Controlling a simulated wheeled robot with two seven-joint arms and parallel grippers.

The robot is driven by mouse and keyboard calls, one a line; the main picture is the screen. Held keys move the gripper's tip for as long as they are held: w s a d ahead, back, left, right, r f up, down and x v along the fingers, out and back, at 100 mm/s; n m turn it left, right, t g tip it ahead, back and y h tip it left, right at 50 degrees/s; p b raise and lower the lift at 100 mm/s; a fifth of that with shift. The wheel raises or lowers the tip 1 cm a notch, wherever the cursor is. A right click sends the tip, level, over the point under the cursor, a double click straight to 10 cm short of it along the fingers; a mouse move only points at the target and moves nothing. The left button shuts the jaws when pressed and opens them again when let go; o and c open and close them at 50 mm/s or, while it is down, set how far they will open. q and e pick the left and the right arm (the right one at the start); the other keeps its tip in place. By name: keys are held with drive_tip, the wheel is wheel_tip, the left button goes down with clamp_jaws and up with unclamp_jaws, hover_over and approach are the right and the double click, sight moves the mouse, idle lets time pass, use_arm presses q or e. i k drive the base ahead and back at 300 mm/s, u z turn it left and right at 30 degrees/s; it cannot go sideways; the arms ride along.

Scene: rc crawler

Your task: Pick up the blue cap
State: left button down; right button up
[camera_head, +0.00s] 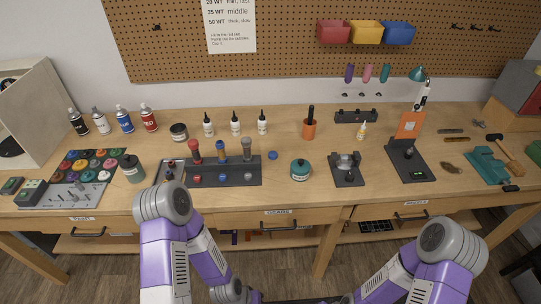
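A small blue round piece (272,155) lies on the bare wood just right of the dark rack. The dark rack (255,178) holds upright red, blue and grey cylindrical parts, with small red, blue and grey round pieces along its front. The blue round piece on the rack (222,177) sits in front of the blue upright part (222,152). Both blue pieces look cap-like; I cannot tell which one is the named cap. My two purple and grey arms are folded low at the bottom, short of the table. Their grippers are not visible.
The workbench (330,195) is crowded. White dropper bottles (235,124) stand behind the rack, and a teal round jar (300,169) stands to its right. An orange cup (309,129) and a dark stand (347,175) are farther right. Spray cans and paint pots fill the left.

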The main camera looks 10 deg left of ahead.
sight(272, 154)
drive_tip(key=k, duration=0.5)
drive_tip(key=u, duration=1.55)
drive_tip(key=i, duration=1.25)
drive_tip(key=z, duration=2.75)
